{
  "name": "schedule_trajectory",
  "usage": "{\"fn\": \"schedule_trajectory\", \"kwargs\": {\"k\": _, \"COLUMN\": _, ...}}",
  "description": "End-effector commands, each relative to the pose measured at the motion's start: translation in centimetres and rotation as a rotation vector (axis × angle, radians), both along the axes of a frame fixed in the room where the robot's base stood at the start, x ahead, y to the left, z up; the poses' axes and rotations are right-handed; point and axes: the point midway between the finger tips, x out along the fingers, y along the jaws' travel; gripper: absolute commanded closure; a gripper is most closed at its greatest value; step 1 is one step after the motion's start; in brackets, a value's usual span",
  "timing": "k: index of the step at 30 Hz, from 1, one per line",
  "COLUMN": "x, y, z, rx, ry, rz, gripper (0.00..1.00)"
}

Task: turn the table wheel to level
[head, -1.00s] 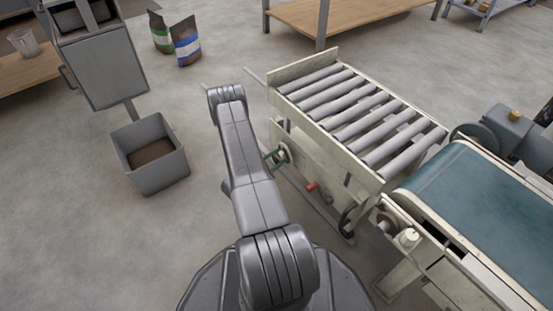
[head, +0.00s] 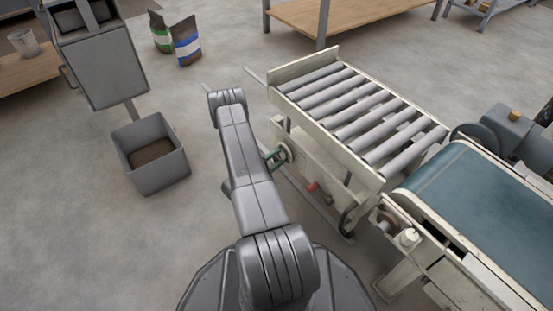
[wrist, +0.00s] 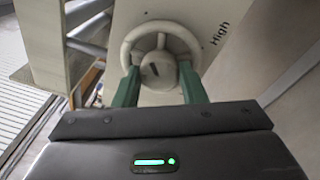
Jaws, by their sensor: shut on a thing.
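The table wheel (wrist: 128,42) is a pale round handwheel with a grey hub (wrist: 163,72) that bears a dark mark. It sits on the cream side panel under the roller table (head: 333,53), and its edge shows in the head view (head: 286,150). My gripper (wrist: 160,78) has green fingers, one on each side of the wheel's lower part, and is shut on the wheel. In the head view my gripper (head: 274,158) is mostly behind my arm. The exact contact of the fingertips is unclear. The word "High" (wrist: 220,34) is printed on the panel right of the wheel.
A belt conveyor (head: 480,195) adjoins the roller table at the right. A red knob (head: 313,187) sits low on the frame, right of the wheel. A grey bin (head: 180,180) stands on the floor at the left, with two bags (head: 186,45) behind. Open floor lies between bin and table.

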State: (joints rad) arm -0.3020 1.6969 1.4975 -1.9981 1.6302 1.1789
Motion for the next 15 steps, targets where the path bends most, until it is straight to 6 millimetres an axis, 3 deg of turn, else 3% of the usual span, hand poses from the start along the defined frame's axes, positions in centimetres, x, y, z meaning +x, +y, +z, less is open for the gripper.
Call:
{"fn": "schedule_trajectory", "kwargs": {"k": 7, "x": -0.04, "y": 0.01, "z": -0.08, "rx": 0.0, "ry": 0.002, "rz": 0.0, "gripper": 0.85}}
{"fn": "schedule_trajectory", "kwargs": {"k": 8, "x": -0.04, "y": 0.01, "z": -0.07, "rx": 0.0, "ry": 0.002, "rz": 0.0, "gripper": 0.57}}
{"fn": "schedule_trajectory", "kwargs": {"k": 10, "x": -0.04, "y": 0.01, "z": -0.07, "rx": 0.0, "ry": 0.002, "rz": 0.0, "gripper": 0.43}}
{"fn": "schedule_trajectory", "kwargs": {"k": 15, "x": -0.02, "y": 0.01, "z": -0.03, "rx": -0.001, "ry": 0.002, "rz": 0.001, "gripper": 0.41}}
